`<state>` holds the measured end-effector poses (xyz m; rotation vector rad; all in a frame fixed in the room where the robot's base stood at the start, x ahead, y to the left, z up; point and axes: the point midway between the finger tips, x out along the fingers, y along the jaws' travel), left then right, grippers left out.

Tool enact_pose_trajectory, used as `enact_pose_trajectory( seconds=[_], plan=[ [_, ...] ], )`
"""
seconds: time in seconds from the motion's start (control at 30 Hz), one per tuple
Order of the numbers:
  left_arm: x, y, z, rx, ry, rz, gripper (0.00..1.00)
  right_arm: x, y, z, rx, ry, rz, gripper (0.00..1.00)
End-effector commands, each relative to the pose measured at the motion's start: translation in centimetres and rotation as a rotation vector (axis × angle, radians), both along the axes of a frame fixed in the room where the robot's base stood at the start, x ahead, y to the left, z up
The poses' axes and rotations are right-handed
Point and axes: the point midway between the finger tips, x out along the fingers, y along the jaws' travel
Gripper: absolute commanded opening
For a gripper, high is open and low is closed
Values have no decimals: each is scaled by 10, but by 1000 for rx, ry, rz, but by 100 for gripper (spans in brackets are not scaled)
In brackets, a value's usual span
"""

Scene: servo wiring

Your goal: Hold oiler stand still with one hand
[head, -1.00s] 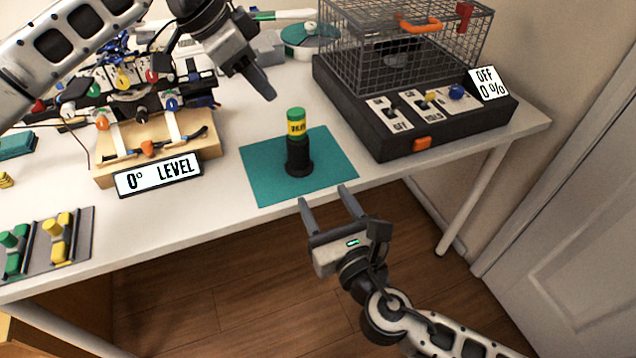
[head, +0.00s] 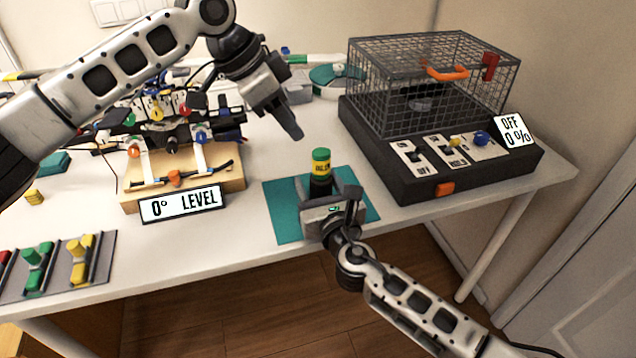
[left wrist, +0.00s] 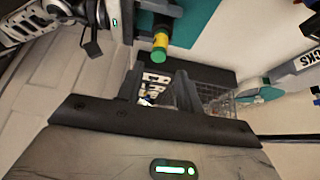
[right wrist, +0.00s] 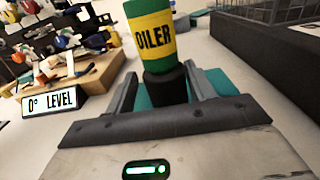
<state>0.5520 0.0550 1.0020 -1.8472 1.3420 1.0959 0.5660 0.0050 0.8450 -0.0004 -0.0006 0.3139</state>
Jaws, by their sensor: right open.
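The oiler (head: 321,163), with a green cap and a yellow label, stands upright in the black oiler stand (head: 320,187) on a teal mat (head: 285,208). My right gripper (head: 333,190) is open and low at the stand. In the right wrist view its fingers lie on either side of the stand (right wrist: 166,88), with the oiler (right wrist: 152,38) rising above; contact is not clear. My left gripper (head: 296,134) hangs above and behind the oiler, empty. In the left wrist view its fingers (left wrist: 160,82) are apart, and the oiler (left wrist: 160,45) shows beyond them.
A wire cage on a black box (head: 430,110) with switches stands to the right. A wooden block with a level display (head: 181,204) stands to the left. Green and yellow pieces lie on a grey tray (head: 100,262) at the front left. The table's front edge is near the mat.

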Motion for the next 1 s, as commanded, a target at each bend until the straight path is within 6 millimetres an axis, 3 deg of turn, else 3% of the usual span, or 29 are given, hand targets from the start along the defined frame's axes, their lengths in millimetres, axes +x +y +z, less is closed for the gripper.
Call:
enact_pose_trajectory(
  seconds=[0.3,0.43,0.47,0.5,0.57,1.0],
  plan=[
    [0,0,0,0,0,0,36,2,1,0,1,0,0,54],
    [0,0,0,0,0,0,36,2,1,0,1,1,1,18],
    [0,0,0,0,0,0,36,2,1,0,1,1,1,17],
    [0,0,0,0,0,0,36,2,1,0,1,1,1,17],
    [0,0,0,1,0,-1,50,2,1,0,1,1,2,16],
    [8,-24,13,205,65,-3,51,1,2,-1,0,3,3,16]
  ],
)
